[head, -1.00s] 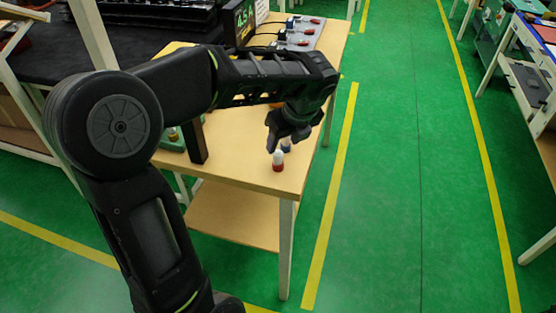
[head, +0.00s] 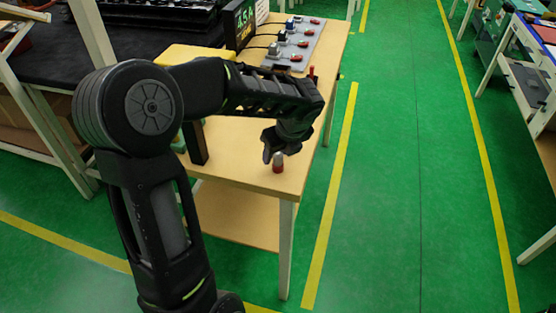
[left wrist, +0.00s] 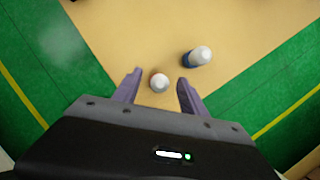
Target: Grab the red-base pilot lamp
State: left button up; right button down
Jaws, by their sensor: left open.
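The red-base pilot lamp (head: 278,163) stands upright near the front corner of the wooden table, white cap up. My left gripper (head: 272,151) is open, pointing down at it from just above and behind. In the left wrist view the white cap of this lamp (left wrist: 159,84) shows between the two open fingers, with a gap on each side; its base is mostly hidden under the cap. A second lamp with a blue base (left wrist: 197,57) stands just beyond the right finger. In the head view that blue lamp is hidden behind my gripper. My right gripper is not in view.
The wooden table (head: 235,165) ends close to the lamps, with green floor beyond. A dark post (head: 196,142) stands at its left edge. Switch boxes with cables (head: 290,42) and a small red-topped item (head: 311,72) are farther back. The front tabletop is mostly clear.

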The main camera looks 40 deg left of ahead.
pick_arm(q)
jog(key=shift+a+f, duration=0.2)
jog(key=shift+f, duration=0.35)
jog(key=shift+c, duration=0.4)
grip_shut()
